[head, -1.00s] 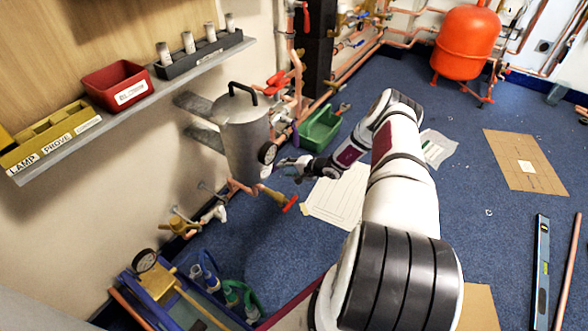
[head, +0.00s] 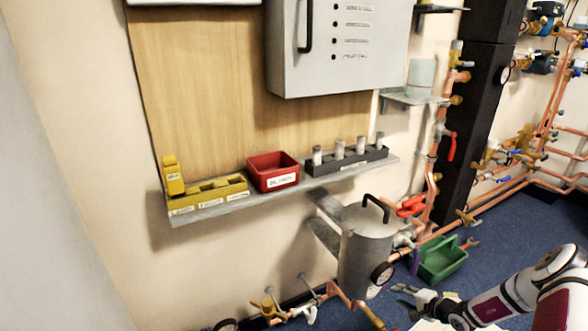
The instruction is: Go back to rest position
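My gripper (head: 402,295) is at the lower right of the head view, at the end of my white and maroon arm. Its two dark fingers look spread apart, small in the picture, and I see nothing between them. It is to the right of the grey metal cylinder (head: 365,248) with a black handle and a gauge. A small gap shows between the fingers and the cylinder in the picture; their depth apart I cannot tell. Most of the arm is outside the view.
A wall shelf (head: 225,207) bears a yellow holder (head: 209,193), a red bin (head: 272,172) and a dark rack (head: 347,161) of grey cylinders. A grey cabinet (head: 335,50) hangs above. A green caddy (head: 440,260) stands on the floor near copper pipes (head: 505,192).

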